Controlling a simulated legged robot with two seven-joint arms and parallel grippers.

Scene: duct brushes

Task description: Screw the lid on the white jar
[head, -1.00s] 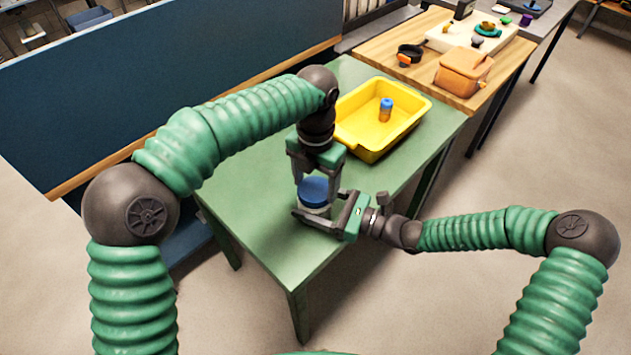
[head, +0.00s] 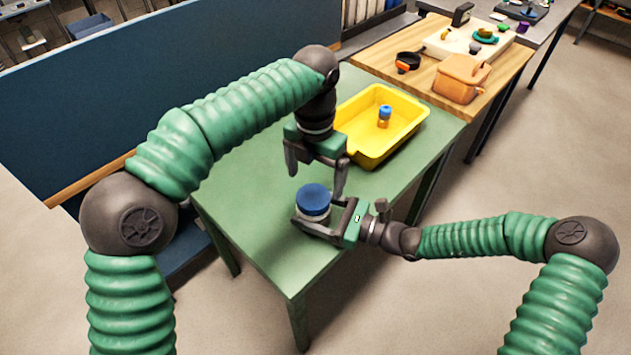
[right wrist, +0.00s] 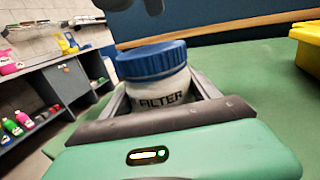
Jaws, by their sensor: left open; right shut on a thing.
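The white jar (right wrist: 160,94), marked "FILTER", stands upright on the green table (head: 262,240). The blue lid (head: 313,198) sits on top of the jar; it also shows in the right wrist view (right wrist: 152,60), looking roughly level. How far it is threaded I cannot tell. My right gripper (head: 312,226) is shut on the jar's body from the right, below the lid. My left gripper (head: 315,180) is open and empty, pointing down just above and behind the lid, apart from it. In the head view most of the jar is hidden by the lid and right gripper.
A yellow tray (head: 420,118) stands behind on the green table, with a small blue-capped bottle (head: 384,117) in it. A wooden table (head: 395,45) beyond holds an orange bin (head: 461,80). A dark blue panel (head: 170,85) runs along the left. The table's front is clear.

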